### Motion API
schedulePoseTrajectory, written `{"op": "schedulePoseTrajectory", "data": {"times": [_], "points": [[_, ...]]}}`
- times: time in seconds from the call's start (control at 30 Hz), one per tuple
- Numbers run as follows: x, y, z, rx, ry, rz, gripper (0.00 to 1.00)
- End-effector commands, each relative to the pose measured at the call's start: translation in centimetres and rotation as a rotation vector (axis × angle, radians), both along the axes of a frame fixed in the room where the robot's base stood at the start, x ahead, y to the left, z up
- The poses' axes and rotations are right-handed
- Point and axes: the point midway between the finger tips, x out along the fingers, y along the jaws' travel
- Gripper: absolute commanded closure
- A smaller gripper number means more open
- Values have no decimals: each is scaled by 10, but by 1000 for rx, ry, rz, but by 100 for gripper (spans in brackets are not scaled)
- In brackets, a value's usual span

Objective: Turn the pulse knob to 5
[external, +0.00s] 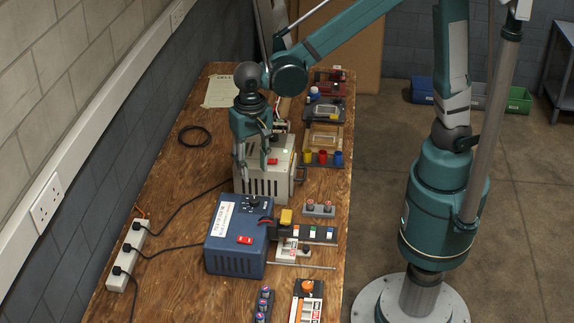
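A blue box (235,240) stands on the wooden bench with a dark dial panel (255,203), a white label and a red switch (245,240) on top. The lettering and knob setting are too small to read, so I cannot tell whether this is the pulse knob. My gripper (253,173) points down above the bench, behind the blue box and over the near left part of a cream vented box (268,185). Its fingers are apart with nothing visible between them. It appears clear of the dial panel.
A white power strip (125,255) with black cables lies left of the blue box. Small coloured cups (322,157), switch blocks (318,209) and a red-handled tool (266,221) crowd the right side. A black cable coil (195,136) lies at the back left, with bare wood around it.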

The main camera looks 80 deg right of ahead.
Motion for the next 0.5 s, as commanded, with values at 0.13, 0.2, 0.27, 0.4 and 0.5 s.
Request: {"op": "schedulePoseTrajectory", "data": {"times": [0.13, 0.2, 0.27, 0.4, 0.5], "points": [[0, 0, 0, 0, 0, 0, 65], [0, 0, 0, 0, 0, 3, 65], [0, 0, 0, 0, 0, 10, 65], [1, 0, -2, 0, 0, 65, 65], [3, 1, -3, 0, 0, 139, 65]]}}
